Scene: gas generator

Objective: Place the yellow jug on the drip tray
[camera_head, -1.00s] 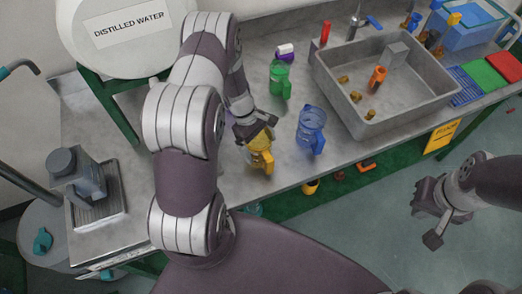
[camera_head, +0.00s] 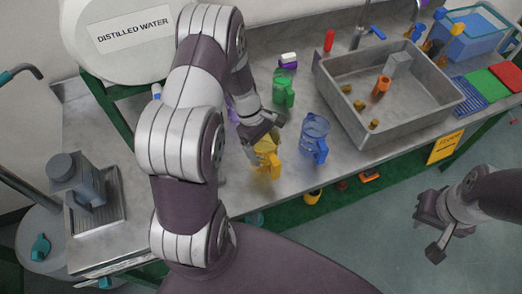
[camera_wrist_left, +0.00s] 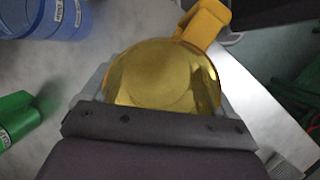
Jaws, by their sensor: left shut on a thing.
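The yellow jug (camera_head: 268,160) is upright near the front edge of the metal bench in the head view. My left gripper (camera_head: 262,138) is shut on the jug near its top. In the left wrist view the jug (camera_wrist_left: 165,75) fills the space between the fingers, its handle at the upper right. I cannot tell whether its base touches the bench. The drip tray (camera_head: 98,208) is a ridged metal tray at the bench's left end, under a grey dispenser (camera_head: 80,180). My right gripper (camera_head: 425,232) hangs over the floor at the right, apart from everything.
A blue jug (camera_head: 314,135) stands close right of the yellow jug, and a green jug (camera_head: 284,92) behind it. A metal sink (camera_head: 390,85) holds several small parts. The bench (camera_head: 135,205) left of my arm looks clear up to the tray.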

